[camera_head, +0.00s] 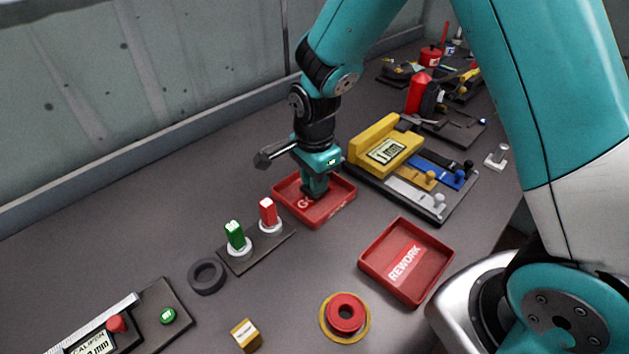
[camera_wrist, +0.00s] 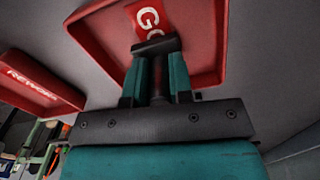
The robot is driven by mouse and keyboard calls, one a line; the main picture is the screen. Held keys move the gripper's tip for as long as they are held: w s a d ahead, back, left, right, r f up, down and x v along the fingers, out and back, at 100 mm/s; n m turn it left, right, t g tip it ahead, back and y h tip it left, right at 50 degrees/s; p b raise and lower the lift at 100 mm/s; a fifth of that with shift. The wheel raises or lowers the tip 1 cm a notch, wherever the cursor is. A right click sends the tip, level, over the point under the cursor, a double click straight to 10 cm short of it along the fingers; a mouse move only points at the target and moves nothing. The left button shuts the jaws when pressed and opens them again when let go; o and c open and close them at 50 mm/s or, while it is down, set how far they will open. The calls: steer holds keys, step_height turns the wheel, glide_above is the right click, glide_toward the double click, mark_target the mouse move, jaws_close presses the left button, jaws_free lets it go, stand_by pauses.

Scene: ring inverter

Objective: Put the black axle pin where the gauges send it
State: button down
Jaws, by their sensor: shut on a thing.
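My gripper (camera_head: 314,190) points down into the red tray (camera_head: 335,214) whose label starts with "GO". In the wrist view, my gripper (camera_wrist: 156,80) is shut on the black axle pin (camera_wrist: 157,72), which stands between the fingers with its wider dark end over the same tray (camera_wrist: 208,62). I cannot tell whether the pin touches the tray floor. The second red tray, marked REWORK (camera_head: 428,264), is empty; it also shows in the wrist view (camera_wrist: 40,92). A green plug gauge (camera_head: 235,236) and a red one (camera_head: 268,214) stand on a dark plate. A caliper gauge (camera_head: 98,334) lies front left.
A yellow display gauge (camera_head: 372,143) with coloured levers stands behind right. Tools and a red container (camera_head: 420,92) clutter the back. The left bench is clear.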

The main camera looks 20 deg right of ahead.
steer(key=shift+f, duration=0.55)
steer(key=shift+f, duration=0.1)
steer(key=c, duration=1)
jaws_free()
step_height(320, 180, up, 12)
steer(key=shift+f, duration=0.2)
steer(key=shift+s+r, duration=0.15)
steer(key=shift+r, duration=0.2)
steer(key=s+a+r+n+y, duration=0.1)
steer(key=s+r+n, duration=0.1)
steer(key=s+n, duration=0.5)
steer(key=s+a+r+n+y, duration=0.1)
steer(key=s+a+r+n, duration=0.1)
steer(key=s+n, duration=0.5)
steer(key=s+a+r+n+y, duration=0.1)
steer(key=s+r+n+y, duration=0.1)
steer(key=s+n, duration=0.4)
steer(key=shift+s+a+r+n, duration=0.1)
steer(key=shift+s+r+n, duration=0.1)
steer(key=shift+r+n, duration=0.35)
steer(key=shift+s+a+r+n, duration=0.1)
steer(key=shift+s+r+n, duration=0.15)
steer(key=shift+n, duration=0.5)
